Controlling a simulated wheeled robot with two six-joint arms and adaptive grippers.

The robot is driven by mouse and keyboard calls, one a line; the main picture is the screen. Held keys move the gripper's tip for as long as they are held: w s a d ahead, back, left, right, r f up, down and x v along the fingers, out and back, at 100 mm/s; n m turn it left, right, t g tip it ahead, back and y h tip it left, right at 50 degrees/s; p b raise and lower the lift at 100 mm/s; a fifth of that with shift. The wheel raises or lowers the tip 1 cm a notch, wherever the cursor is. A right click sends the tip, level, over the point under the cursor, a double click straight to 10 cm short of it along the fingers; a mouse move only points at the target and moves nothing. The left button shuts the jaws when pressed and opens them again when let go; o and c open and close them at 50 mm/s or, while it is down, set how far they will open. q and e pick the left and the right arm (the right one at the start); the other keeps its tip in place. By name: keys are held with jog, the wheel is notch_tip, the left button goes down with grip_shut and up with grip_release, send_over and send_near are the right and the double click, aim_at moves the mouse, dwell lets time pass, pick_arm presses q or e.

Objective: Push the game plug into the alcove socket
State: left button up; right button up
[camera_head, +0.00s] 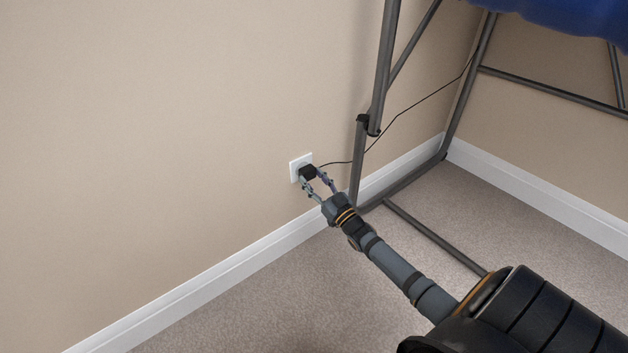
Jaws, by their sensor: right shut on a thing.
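The game plug (308,172) is a small black block with a thin black cord (401,111). It is at the white wall socket (295,165), low on the beige wall near the alcove corner. The plug appears against the socket face and covers part of it; I cannot tell how deep it sits. My right gripper (314,181) is shut on the plug, with its fingers on either side of it. My right arm reaches up from the lower right. My left gripper is not in view.
A grey metal frame (356,160) with a blue thing (575,22) on top stands just right of the socket. The cord runs behind its legs. A white baseboard (215,252) lines the wall. The carpet (290,290) is clear to the left of my arm.

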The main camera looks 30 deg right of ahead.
jog(key=shift+w+b, duration=0.5)
jog(key=o, duration=1.1)
jog(key=shift+o, duration=0.2)
jog(key=a+v, duration=0.1)
jog(key=v, duration=1.1)
jog(key=shift+d, duration=0.4)
